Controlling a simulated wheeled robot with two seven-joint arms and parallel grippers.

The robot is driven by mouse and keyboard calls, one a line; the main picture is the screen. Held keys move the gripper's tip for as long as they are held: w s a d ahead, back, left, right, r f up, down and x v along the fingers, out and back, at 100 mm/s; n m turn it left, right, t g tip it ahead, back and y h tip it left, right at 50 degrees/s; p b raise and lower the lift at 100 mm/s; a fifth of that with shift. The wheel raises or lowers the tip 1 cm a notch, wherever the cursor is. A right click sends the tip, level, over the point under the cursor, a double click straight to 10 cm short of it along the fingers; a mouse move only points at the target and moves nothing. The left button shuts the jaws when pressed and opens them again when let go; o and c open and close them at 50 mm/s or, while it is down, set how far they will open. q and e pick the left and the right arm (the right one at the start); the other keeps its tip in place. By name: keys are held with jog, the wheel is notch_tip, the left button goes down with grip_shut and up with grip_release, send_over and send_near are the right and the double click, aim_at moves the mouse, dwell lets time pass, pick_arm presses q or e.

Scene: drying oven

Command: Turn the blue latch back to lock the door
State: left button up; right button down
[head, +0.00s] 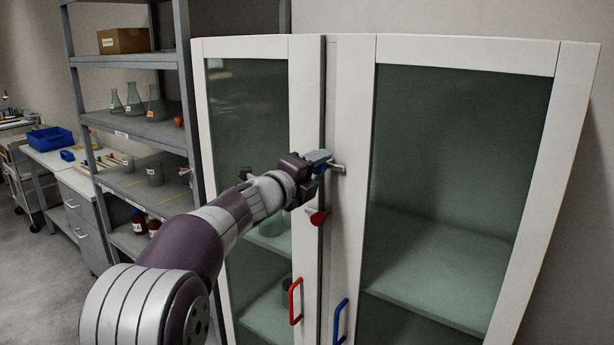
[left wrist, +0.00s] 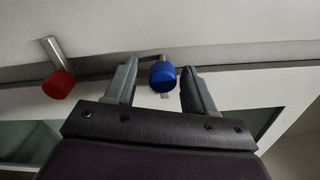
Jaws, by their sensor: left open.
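The blue latch knob (left wrist: 162,77) sits between the two open fingers of my left gripper (left wrist: 160,88) in the left wrist view, with a gap on each side. In the head view my left gripper (head: 322,163) is at the seam between the cabinet doors and hides most of the blue latch (head: 320,169). A red latch knob (head: 318,217) is below it; it also shows at the left of the wrist view (left wrist: 59,84). The right door (head: 349,100) and left door (head: 303,100) meet at the seam. My right gripper is out of view.
A red handle (head: 296,302) and a blue handle (head: 340,320) are low on the doors. A grey shelf rack (head: 184,75) with flasks stands left of the cabinet. A bench with a blue bin (head: 50,139) is farther left.

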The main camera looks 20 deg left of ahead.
pick_arm(q)
jog(key=b+v, duration=0.2)
jog(key=v, duration=1)
jog(key=shift+s, duration=0.15)
jog(key=a+f+n+y, duration=0.5)
jog(key=a+n+y, duration=0.1)
jog(key=n, duration=0.3)
jog(key=s+a+f+n+g+y+p, duration=0.1)
jog(key=s+f+n+g+y, duration=0.15)
jog(key=f+n, duration=0.35)
jog(key=s+a+f+n+g+y, duration=0.1)
jog(key=s+f+n+g, duration=0.3)
jog(key=f, duration=0.4)
jog(key=s+d+f+n+g+h+p, duration=0.1)
jog(key=s+d+f+n+g, duration=0.2)
jog(key=s+d+f, duration=0.3)
jog(key=s+d+f+n+g+h+p, duration=0.2)
jog(key=s+d+f+g, duration=0.4)
jog(key=s, duration=0.5)
jog(key=shift+s+f+n, duration=0.3)
jog(key=shift+f+n, duration=0.2)
jog(key=shift+f, duration=0.35)
